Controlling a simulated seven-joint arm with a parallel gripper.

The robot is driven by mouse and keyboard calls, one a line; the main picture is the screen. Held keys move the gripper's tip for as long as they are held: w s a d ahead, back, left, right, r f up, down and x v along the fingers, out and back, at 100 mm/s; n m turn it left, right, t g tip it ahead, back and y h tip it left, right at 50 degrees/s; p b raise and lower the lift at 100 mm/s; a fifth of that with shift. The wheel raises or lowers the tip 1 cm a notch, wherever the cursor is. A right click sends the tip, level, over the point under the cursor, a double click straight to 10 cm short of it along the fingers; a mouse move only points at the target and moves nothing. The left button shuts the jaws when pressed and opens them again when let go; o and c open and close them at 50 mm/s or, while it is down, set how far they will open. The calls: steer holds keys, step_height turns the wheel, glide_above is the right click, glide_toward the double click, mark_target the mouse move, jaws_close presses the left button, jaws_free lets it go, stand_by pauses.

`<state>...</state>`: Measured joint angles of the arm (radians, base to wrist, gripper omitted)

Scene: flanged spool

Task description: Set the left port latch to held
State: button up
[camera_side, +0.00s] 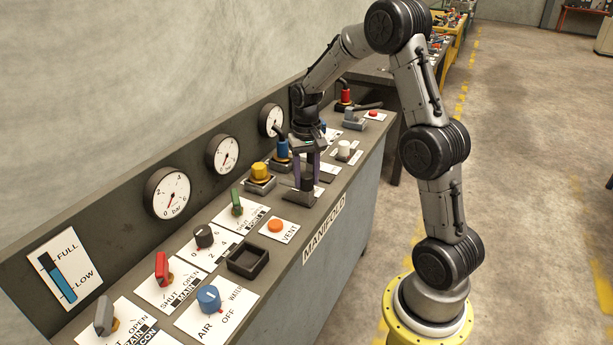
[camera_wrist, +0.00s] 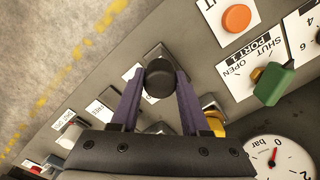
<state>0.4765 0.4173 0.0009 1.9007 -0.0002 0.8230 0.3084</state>
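A black round knob (camera_side: 307,184) stands on a grey base plate near the front edge of the panel. I cannot read a label that names it as the left port latch. My gripper (camera_side: 306,175) points down at it, with one purple finger on each side. In the wrist view the knob (camera_wrist: 160,78) lies between the fingertips of my gripper (camera_wrist: 160,84). The fingers are apart and very close to the knob's sides; I cannot tell whether they touch it. The plate's label is partly hidden by my gripper.
Close by are a yellow knob (camera_side: 260,171), a blue-handled part (camera_side: 283,149), a white knob (camera_side: 344,147) and an orange VENT button (camera_side: 275,225). A green PORT 1 handle (camera_side: 237,203) and an empty black tray (camera_side: 248,258) are further left. Gauges (camera_side: 222,154) line the back wall.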

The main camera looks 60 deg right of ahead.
jaws_close()
stand_by(0.9)
